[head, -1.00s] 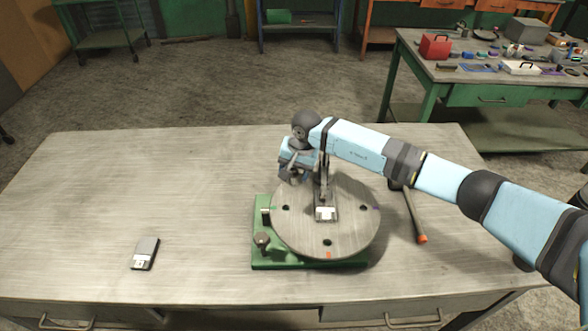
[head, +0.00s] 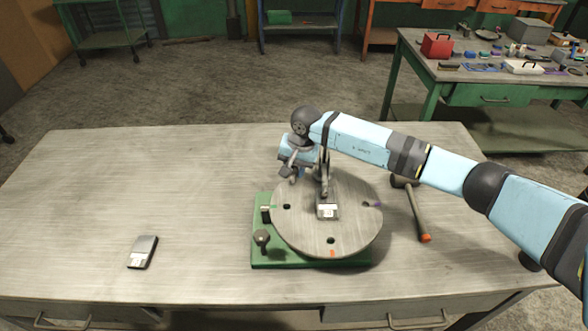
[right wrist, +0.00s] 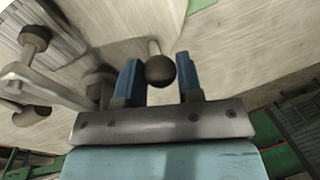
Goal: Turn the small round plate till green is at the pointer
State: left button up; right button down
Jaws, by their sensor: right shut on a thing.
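The small round plate (head: 310,235) is grey with holes and lies on a green base (head: 262,259). Its orange mark (head: 332,253) is at the front, its purple mark (head: 377,204) at the right and its green mark (head: 273,207) at the left. A small upright block (head: 265,213) stands beside the left edge, near green; I cannot tell whether it is the pointer. My right gripper (head: 291,168) is over the plate's back left. In the right wrist view, its blue fingers are around a dark round knob (right wrist: 160,72) on a pale stem. My left gripper is not in view.
A dark knob (head: 261,238) stands on the base's left. A grey block with a pale front (head: 327,211) is on the plate. A hammer (head: 415,210) lies to the right and a small grey device (head: 143,252) far left. The table's left half is mostly clear.

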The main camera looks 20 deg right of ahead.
jog(key=c, duration=0.8)
grip_release()
jog(key=r+b, duration=0.1)
jog(key=r, duration=0.3)
jog(key=d+r, duration=0.1)
jog(key=r, duration=0.4)
jog(key=s+d+r+b, duration=0.1)
jog(key=r, duration=0.3)
jog(key=shift+s+d+r+b, duration=0.1)
jog(key=shift+d+r+b, duration=0.1)
jog(key=shift+r+b, duration=0.15)
